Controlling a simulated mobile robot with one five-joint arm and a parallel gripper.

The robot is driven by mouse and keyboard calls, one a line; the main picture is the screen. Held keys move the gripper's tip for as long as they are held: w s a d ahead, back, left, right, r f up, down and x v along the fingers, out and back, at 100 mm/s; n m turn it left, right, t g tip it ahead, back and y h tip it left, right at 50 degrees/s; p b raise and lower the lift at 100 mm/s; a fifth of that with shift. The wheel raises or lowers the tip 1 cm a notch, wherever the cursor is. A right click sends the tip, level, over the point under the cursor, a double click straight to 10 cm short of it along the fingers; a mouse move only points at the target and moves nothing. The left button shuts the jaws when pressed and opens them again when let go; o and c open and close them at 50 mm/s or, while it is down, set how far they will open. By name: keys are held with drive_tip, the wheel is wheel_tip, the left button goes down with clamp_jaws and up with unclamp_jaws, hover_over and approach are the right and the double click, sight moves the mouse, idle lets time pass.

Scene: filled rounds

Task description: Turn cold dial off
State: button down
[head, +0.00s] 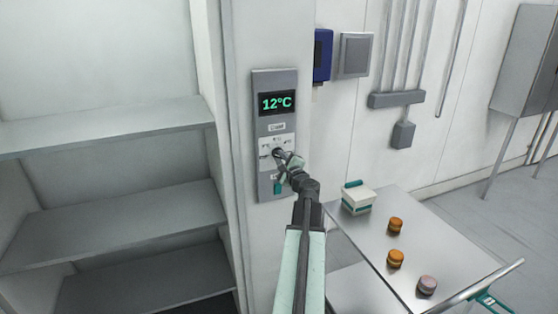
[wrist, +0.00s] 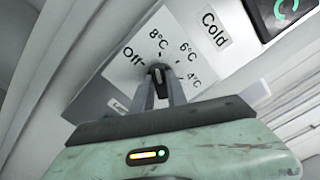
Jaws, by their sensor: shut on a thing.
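The cold dial (wrist: 158,72) is a small dark knob on a white plate marked Off, 8°C, 6°C and 4°C, under a "Cold" label (wrist: 213,29). My gripper (wrist: 160,83) is shut on the knob, one finger on each side. The fingers partly cover the knob, and I cannot tell for sure which mark it points to. In the head view the dial sits on a tall grey control panel (head: 262,127), with my gripper (head: 279,156) at it. The panel's display (head: 276,103) reads 12°C in green.
Grey shelves (head: 110,132) stand left of the panel's post. To the right is a metal cart (head: 372,238) with a white box (head: 357,199) and several macaron-like items (head: 396,225). A blue box (head: 322,55) and a grey box (head: 355,55) are on the wall.

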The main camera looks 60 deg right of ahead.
drive_tip(key=n, duration=0.4)
drive_tip(key=shift+w, duration=0.1)
drive_tip(key=shift+d+f+n, duration=0.1)
drive_tip(key=shift+n, duration=1.7)
drive_tip(key=c, duration=1.3)
unclamp_jaws()
drive_tip(key=shift+f, duration=0.1)
drive_tip(key=v, duration=0.8)
drive_tip(key=shift+w, duration=0.1)
